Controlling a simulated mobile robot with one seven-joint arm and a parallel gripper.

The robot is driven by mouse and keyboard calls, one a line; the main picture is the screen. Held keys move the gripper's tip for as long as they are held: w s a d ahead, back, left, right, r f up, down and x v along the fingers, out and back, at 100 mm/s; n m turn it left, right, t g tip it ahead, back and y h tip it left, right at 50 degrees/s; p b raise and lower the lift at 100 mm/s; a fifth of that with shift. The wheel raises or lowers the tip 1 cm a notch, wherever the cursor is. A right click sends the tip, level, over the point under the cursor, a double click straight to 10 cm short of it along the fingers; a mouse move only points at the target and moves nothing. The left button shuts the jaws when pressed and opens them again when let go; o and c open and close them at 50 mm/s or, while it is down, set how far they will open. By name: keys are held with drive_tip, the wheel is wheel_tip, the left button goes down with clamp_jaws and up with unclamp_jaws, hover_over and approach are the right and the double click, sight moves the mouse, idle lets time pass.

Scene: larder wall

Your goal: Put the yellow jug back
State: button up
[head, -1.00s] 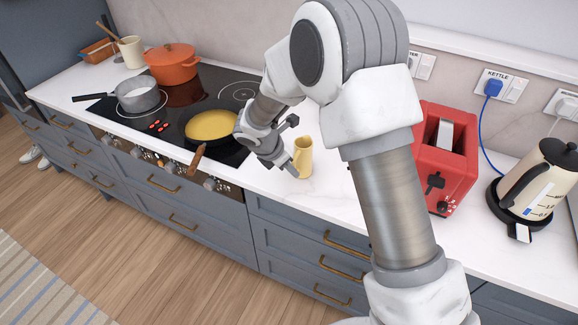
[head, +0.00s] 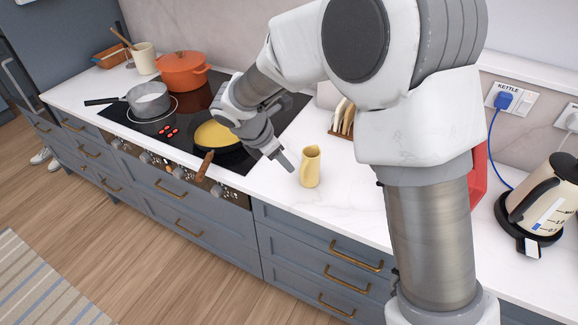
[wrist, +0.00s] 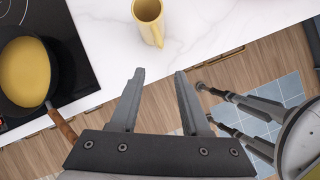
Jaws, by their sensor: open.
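The yellow jug (head: 310,168) stands upright on the white counter, right of the hob, in the head view. In the wrist view the jug (wrist: 149,20) is at the top, beyond the fingertips and apart from them. My gripper (head: 281,160) is left of the jug in the head view. In the wrist view my gripper (wrist: 160,73) is open, with nothing between its two fingers.
A frying pan (head: 215,136) with yellow contents sits on the hob (head: 262,135), its handle over the front edge. An orange pot (head: 183,73) and a saucepan (head: 150,101) stand farther left. A rack (head: 341,122) is behind the jug. The kettle (head: 540,200) is far right.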

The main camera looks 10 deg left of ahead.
drive_tip(key=s+d+r+m, duration=0.4)
drive_tip(key=d+r+m, duration=0.2)
drive_tip(key=d+r, duration=0.15)
drive_tip(key=s+d+r+m, duration=0.4)
drive_tip(key=d+r+m, duration=0.2)
drive_tip(key=d, duration=0.2)
drive_tip(key=s+d+r+m+y, duration=0.1)
drive_tip(key=s+d+m, duration=0.2)
drive_tip(key=s+m, duration=0.4)
drive_tip(key=s+d+r+m+t+y, duration=0.1)
drive_tip(key=s+d+r+m+y, duration=0.1)
drive_tip(key=s+d+m, duration=0.2)
drive_tip(key=s+m, duration=0.3)
drive_tip(key=s, duration=0.1)
drive_tip(key=shift+d+y, duration=0.3)
drive_tip(key=shift+w+a, duration=0.1)
drive_tip(key=shift+a, duration=0.1)
